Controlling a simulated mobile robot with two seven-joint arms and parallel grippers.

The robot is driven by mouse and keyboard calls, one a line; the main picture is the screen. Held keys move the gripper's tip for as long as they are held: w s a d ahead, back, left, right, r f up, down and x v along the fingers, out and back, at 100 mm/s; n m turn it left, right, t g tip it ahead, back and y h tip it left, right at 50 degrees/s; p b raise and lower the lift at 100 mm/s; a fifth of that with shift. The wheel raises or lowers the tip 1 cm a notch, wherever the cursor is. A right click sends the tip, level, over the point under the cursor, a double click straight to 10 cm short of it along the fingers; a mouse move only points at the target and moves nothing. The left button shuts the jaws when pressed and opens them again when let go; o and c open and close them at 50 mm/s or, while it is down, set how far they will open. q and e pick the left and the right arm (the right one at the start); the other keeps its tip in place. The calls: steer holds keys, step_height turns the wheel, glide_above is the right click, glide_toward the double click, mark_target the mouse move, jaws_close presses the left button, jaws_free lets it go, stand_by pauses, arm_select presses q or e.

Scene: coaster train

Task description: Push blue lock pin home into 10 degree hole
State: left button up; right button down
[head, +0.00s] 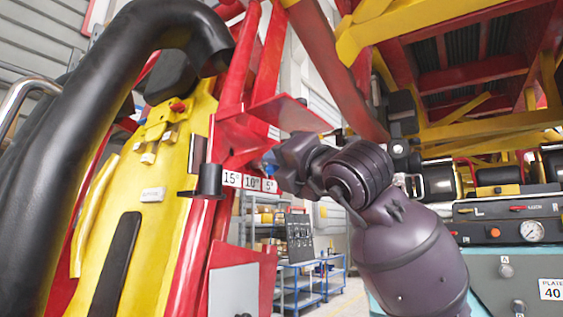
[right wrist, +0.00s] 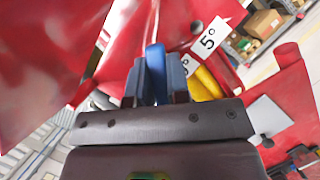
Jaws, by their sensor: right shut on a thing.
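The blue lock pin (right wrist: 155,72) stands between the fingers of my right gripper (right wrist: 158,88) in the right wrist view. My right gripper is shut on it. In the head view my right gripper (head: 276,166) is at the red bracket, just right of the angle labels, and only a small bit of blue shows there. The 10 degree label (head: 252,183) sits between the 15° label (head: 232,179) and the 5° label (head: 269,186). The hole and the pin's tip are hidden, so I cannot tell how deep the pin sits. My left gripper is not in view.
A thick black restraint tube (head: 45,160) and a yellow seat back (head: 150,200) fill the left. Red frame beams (head: 330,60) pass above my right arm. A control panel with a gauge (head: 531,230) stands at right. Blue carts (head: 300,285) stand far behind.

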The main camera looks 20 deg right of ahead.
steer(key=shift+w+a, duration=0.35)
steer(key=shift+w, duration=0.05)
steer(key=shift+w+a, duration=0.15)
steer(key=shift+w, duration=0.05)
stand_by(0.3)
steer(key=shift+w+a, duration=0.3)
steer(key=shift+w, duration=0.05)
steer(key=shift+c, duration=1)
jaws_free()
steer(key=v, duration=0.7)
stand_by(0.6)
stand_by(0.6)
